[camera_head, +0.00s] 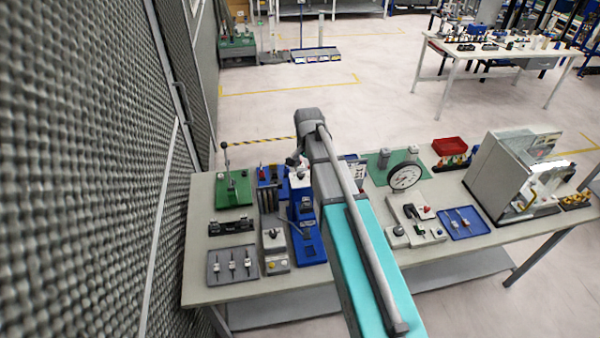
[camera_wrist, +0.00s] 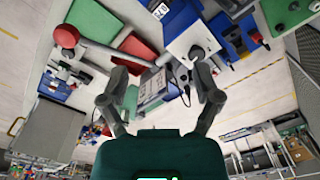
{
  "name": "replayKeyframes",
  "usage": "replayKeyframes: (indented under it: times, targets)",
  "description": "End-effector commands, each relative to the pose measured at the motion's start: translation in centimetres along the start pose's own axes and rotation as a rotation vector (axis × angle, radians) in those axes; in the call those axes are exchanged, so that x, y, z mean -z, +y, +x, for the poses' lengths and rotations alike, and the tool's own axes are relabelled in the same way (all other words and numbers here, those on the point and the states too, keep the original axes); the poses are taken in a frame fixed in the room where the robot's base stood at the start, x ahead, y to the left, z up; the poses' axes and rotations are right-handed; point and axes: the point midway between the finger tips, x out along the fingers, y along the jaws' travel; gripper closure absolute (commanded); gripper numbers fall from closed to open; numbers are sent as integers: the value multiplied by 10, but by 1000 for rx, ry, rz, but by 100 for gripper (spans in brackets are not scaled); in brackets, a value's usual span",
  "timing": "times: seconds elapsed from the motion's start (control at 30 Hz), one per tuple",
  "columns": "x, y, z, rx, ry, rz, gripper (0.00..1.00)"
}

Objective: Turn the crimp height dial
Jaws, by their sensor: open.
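In the head view a blue press-like machine (camera_head: 306,225) stands on the bench, partly hidden behind my arm. In the wrist view a pale plate (camera_wrist: 185,40) with a small dark round part (camera_wrist: 197,52) lies beyond my right-hand finger; I cannot tell whether that part is the crimp height dial. A red ball knob (camera_wrist: 67,36) on a grey lever shows at upper left. My gripper (camera_wrist: 160,72) is open, its fingers apart and nothing visibly held. A blue and grey body shows between and beyond the fingers. In the head view my arm mostly hides the gripper.
On the bench (camera_head: 205,280) stand a green base with an upright lever (camera_head: 233,188), a grey tray with tools (camera_head: 232,264), and a small grey button box (camera_head: 275,250). Right of my arm are a round gauge (camera_head: 405,177), a blue tray (camera_head: 464,223) and a walled enclosure (camera_head: 500,175).

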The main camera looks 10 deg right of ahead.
Motion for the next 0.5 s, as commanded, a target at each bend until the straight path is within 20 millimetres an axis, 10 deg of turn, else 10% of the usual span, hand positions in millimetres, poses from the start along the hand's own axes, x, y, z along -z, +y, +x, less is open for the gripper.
replayKeyframes:
  times: [0.2, 0.5]
  targets:
    - [53, -49, 2, -13, -11, 295, 18]
    - [76, -70, 3, -23, -16, 479, 18]
